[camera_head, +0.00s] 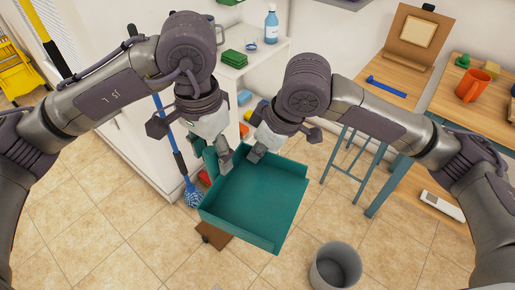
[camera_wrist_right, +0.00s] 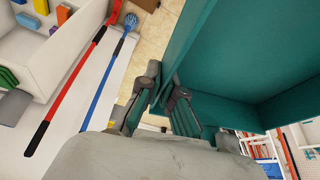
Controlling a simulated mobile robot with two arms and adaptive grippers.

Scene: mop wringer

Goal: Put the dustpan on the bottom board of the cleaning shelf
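The teal dustpan (camera_head: 252,202), a wide open tray with raised walls, is in the middle of the head view, tilted, and appears off the floor. My right gripper (camera_head: 259,151) is at its far wall. In the right wrist view, the right gripper's fingers (camera_wrist_right: 165,103) close on the dustpan's teal edge (camera_wrist_right: 215,55). My left gripper (camera_head: 224,158) is at the far left corner, touching or overlapping the rim; its finger gap is hidden. The white cleaning shelf (camera_head: 272,58) stands beyond the grippers. Its bottom board is mostly hidden by my arms.
A blue-handled brush (camera_head: 172,135) leans against the white cabinet left of the dustpan. A grey bin (camera_head: 335,267) stands on the floor at front right. A blue-legged wooden table (camera_head: 385,85) is at right. Tiled floor is free around the bin.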

